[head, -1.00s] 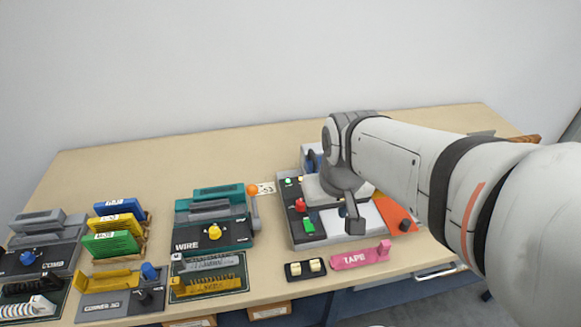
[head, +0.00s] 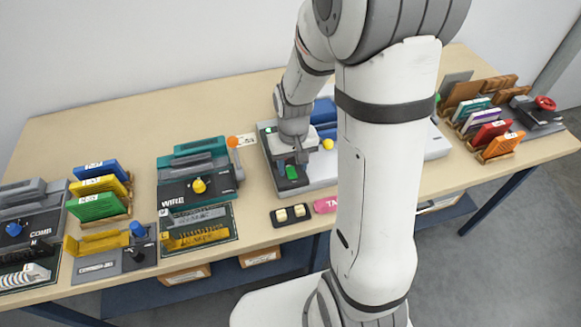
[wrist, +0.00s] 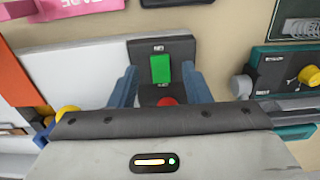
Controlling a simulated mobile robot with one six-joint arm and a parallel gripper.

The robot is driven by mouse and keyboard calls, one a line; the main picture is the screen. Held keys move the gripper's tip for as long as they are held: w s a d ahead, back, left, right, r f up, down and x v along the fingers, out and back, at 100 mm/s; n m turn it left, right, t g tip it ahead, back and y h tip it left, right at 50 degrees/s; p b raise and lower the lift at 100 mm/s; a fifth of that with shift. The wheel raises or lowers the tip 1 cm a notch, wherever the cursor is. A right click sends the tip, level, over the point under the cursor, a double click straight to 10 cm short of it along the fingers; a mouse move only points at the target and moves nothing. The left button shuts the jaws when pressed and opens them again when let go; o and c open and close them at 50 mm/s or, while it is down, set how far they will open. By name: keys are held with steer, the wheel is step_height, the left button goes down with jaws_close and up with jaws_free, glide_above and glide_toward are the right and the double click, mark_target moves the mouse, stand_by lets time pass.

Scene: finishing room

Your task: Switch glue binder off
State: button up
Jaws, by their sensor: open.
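The glue binder (head: 318,174) is the grey machine at the middle of the bench, partly hidden behind my arm. Its dark control panel (wrist: 178,47) shows in the wrist view. A green button (wrist: 160,68) stands on the panel and also shows in the head view (head: 292,172). A red button (wrist: 167,101) is partly hidden by my gripper's body in the wrist view. My gripper (head: 291,157) is open and empty over the panel. In the wrist view its blue-grey fingers (wrist: 160,82) stand on either side of the buttons; contact cannot be told.
The teal wire binder (head: 198,185) with an orange-knobbed lever is left of the glue binder. A small block with two cream buttons (head: 291,214) and a pink tape piece (head: 325,205) lie in front. Racked coloured pieces (head: 490,131) stand at the right.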

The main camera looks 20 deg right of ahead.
mark_target(291, 173)
steer(key=shift+f, duration=1.25)
steer(key=shift+c, duration=0.5)
jaws_close()
steer(key=shift+w+r+g+p, duration=0.15)
steer(key=shift+r+g+p, duration=0.1)
steer(key=shift+g+p, duration=0.4)
steer(key=shift+w+f+g+p, duration=0.1)
steer(key=shift+w+g+p, duration=0.1)
steer(key=shift+g+p, duration=0.6)
steer(key=shift+o, duration=0.5)
jaws_free()
